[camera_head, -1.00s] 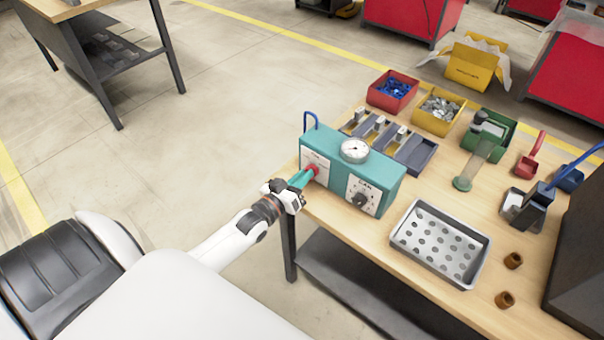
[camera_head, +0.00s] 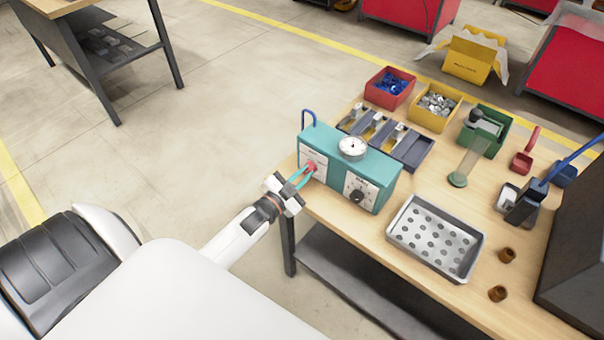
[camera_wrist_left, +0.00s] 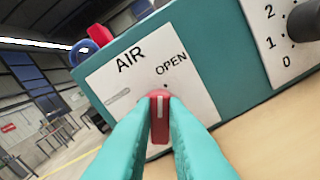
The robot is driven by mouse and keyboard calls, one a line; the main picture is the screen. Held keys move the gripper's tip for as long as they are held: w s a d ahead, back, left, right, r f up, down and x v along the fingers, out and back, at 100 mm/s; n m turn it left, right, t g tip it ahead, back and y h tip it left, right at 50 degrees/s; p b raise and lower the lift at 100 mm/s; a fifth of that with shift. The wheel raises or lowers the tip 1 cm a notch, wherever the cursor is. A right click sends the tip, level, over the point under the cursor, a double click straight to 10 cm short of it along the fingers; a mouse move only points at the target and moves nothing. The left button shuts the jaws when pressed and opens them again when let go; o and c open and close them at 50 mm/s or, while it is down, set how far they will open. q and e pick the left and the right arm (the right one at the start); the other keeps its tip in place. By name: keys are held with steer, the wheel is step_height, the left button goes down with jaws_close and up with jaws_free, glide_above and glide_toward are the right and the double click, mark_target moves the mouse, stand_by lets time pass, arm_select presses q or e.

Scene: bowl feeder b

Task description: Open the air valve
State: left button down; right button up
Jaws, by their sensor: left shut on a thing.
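The air valve is a red knob (camera_wrist_left: 159,118) with a white line on a white plate (camera_wrist_left: 130,80) marked AIR and OPEN. The plate is on the front of a teal control box (camera_head: 345,165) at the left end of the bench. My left gripper (camera_head: 305,176) reaches the knob from the front left. In the left wrist view its teal fingers are on both sides of the knob, shut on it. The knob's white line stands near upright in that view, its top near a small dot below the word OPEN. The fingers hide the plate's lower part. My right gripper is not in view.
The box also carries a gauge (camera_head: 352,148) and a black dial (camera_head: 356,196). A perforated metal tray (camera_head: 400,237) lies to its right, with two brown pieces (camera_head: 507,255) beyond. Bins (camera_head: 388,88) stand behind.

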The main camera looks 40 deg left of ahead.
arm_select(q)
steer(key=shift+d+m, duration=0.1)
steer(key=shift+m, duration=1.1)
steer(key=c, duration=1.4)
jaws_free()
steer(key=shift+c, duration=0.2)
steer(key=s+b, duration=0.1)
steer(key=s, duration=1.1)
steer(key=shift+a, duration=0.45)
steer(key=shift+f, duration=0.1)
